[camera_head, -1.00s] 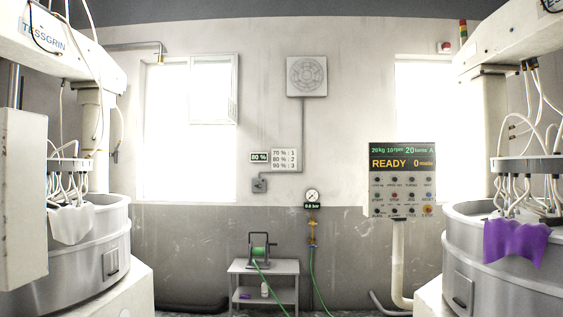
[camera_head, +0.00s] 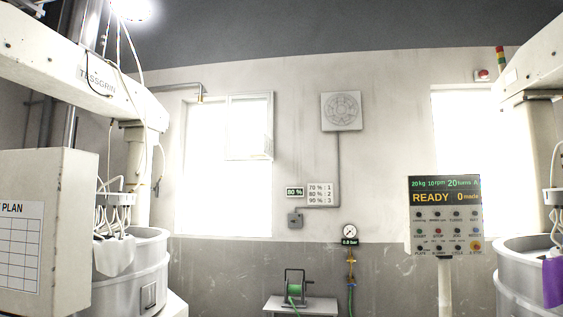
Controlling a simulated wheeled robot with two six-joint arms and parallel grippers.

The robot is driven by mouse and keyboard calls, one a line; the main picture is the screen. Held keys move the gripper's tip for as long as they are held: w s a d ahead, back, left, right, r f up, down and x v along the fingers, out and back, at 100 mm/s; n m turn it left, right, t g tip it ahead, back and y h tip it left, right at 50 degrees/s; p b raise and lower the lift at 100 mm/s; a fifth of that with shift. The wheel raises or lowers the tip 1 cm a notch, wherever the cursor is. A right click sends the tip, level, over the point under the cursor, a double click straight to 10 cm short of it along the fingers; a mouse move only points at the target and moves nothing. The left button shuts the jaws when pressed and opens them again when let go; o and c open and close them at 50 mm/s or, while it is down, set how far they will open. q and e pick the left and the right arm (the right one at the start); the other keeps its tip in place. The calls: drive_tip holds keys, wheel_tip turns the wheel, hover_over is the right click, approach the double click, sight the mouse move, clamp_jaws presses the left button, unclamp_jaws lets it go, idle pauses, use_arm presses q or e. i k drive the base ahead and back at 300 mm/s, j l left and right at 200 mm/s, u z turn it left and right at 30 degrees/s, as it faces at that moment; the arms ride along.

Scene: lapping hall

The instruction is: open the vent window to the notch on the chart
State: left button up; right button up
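The vent window (camera_head: 249,127) is a white-framed pane at the upper right of the bright left window (camera_head: 205,190). It seems tilted a little out of the wall; the exact notch cannot be told. The chart (camera_head: 320,194) is a small white plate right of that window, reading 70 % : 1, 80 % : 2, 90 % : 3. A dark display (camera_head: 295,191) beside it reads 80 %. Neither of my grippers is in view.
A white lapping machine (camera_head: 120,270) stands at the left, another (camera_head: 525,275) at the right. A control panel (camera_head: 447,218) on a post reads READY. A table (camera_head: 300,304) with a green hose reel (camera_head: 294,288) stands by the wall. A round fan (camera_head: 341,111) hangs above.

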sight(264, 94)
drive_tip(key=i, duration=6.3)
